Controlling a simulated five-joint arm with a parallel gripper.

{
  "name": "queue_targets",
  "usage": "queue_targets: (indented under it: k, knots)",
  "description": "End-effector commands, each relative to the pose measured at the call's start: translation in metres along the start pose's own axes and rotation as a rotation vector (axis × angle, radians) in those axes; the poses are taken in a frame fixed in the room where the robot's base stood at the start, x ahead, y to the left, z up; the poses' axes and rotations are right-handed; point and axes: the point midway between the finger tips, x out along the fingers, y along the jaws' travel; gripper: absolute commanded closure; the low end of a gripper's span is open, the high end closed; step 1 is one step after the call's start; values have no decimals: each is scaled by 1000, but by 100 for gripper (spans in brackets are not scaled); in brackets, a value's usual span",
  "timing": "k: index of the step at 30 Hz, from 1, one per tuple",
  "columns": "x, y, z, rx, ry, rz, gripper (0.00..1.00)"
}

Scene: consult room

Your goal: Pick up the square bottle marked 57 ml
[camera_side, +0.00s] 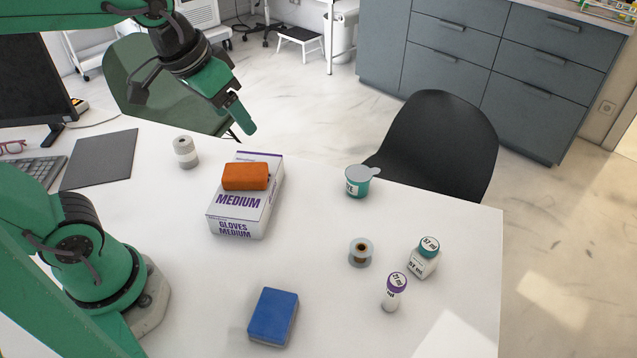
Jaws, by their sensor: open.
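The square bottle marked 57 ml (422,265) has a white body and a teal cap with "57 ml" on its top. It stands upright near the right edge of the white table (200,290). My gripper (243,118) is open and empty, raised in the upper left of the picture, far from the square bottle. Nothing hides the square bottle.
A glove box (233,218) with an orange block (246,177) on it stands mid-table. A teal lidded cup (357,183), a small roll (360,253), a blue block (273,316) and a white roll (185,153) stand apart. A black chair (440,140) is behind the table.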

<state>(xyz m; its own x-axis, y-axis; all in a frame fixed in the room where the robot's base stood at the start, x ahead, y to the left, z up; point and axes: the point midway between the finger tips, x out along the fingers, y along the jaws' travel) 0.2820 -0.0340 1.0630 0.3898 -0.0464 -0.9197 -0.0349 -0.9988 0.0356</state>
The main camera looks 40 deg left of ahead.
Motion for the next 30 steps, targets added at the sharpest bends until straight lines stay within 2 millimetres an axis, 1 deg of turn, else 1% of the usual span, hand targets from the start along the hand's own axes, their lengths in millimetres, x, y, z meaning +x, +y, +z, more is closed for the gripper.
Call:
queue_targets:
  k: [1, 6, 11, 15, 20, 24, 30]
  knots:
    - [4, 7, -9, 6, -16, 6, 35]
    - [15, 28, -35, 15, -60, 20, 35]
    - [30, 51, -58, 24, -101, 31, 35]
    - [46, 73, -75, 33, -136, 37, 35]
    - [68, 101, -91, 43, -178, 40, 35]
    - [89, 128, -103, 53, -211, 41, 35]
    - [123, 167, -111, 70, -262, 36, 35]
